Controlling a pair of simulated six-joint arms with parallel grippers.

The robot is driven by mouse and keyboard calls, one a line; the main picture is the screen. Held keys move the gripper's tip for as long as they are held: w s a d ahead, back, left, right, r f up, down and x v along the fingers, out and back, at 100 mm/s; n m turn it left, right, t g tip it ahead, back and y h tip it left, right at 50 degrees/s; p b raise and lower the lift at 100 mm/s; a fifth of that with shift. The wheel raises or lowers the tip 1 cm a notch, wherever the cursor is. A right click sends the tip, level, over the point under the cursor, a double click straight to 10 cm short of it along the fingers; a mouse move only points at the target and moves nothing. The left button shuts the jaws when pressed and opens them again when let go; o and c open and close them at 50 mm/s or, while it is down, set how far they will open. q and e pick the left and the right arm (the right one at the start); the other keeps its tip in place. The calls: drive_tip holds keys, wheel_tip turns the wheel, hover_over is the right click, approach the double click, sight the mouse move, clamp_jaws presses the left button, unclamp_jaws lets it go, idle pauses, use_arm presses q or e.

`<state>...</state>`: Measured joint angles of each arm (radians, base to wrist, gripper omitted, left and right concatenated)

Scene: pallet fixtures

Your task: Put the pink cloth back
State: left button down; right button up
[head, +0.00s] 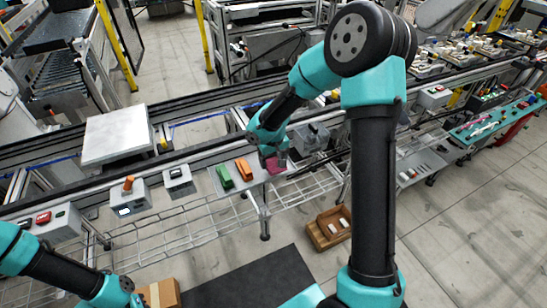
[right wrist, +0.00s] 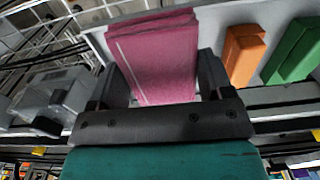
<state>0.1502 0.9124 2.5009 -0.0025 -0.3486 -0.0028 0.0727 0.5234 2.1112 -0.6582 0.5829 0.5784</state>
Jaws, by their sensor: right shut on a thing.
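The pink cloth (right wrist: 158,60) is a folded stack that fills the space between the fingers of my right gripper (right wrist: 155,85) in the right wrist view. In the head view the pink cloth (head: 276,165) shows just below my right gripper (head: 272,155), at the right end of a light grey tray (head: 216,180). My right gripper is shut on it. I cannot tell whether the cloth touches the tray. My left arm shows at the lower left of the head view, and its fingertips are not clear.
A green block (head: 224,177) and an orange block (head: 243,169) are on the tray to the left of the cloth. Grey boxes (head: 127,201) stand along the rail further left. A wire shelf (head: 180,225) runs below, and a brown bin (head: 328,228) sits on the floor.

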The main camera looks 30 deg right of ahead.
drive_tip(key=w+d, duration=0.2)
drive_tip(key=w, duration=0.1)
drive_tip(key=shift+w+d+f, duration=0.1)
drive_tip(key=shift+w+f, duration=0.1)
drive_tip(key=shift+w, duration=0.05)
drive_tip(key=shift+w+d, duration=0.1)
drive_tip(key=shift+w, duration=0.1)
drive_tip(key=shift+w+d+f, duration=0.15)
drive_tip(key=shift+w+f, duration=0.05)
drive_tip(key=shift+f, duration=1.6)
drive_tip(key=shift+f, duration=0.15)
drive_tip(key=o, duration=0.6)
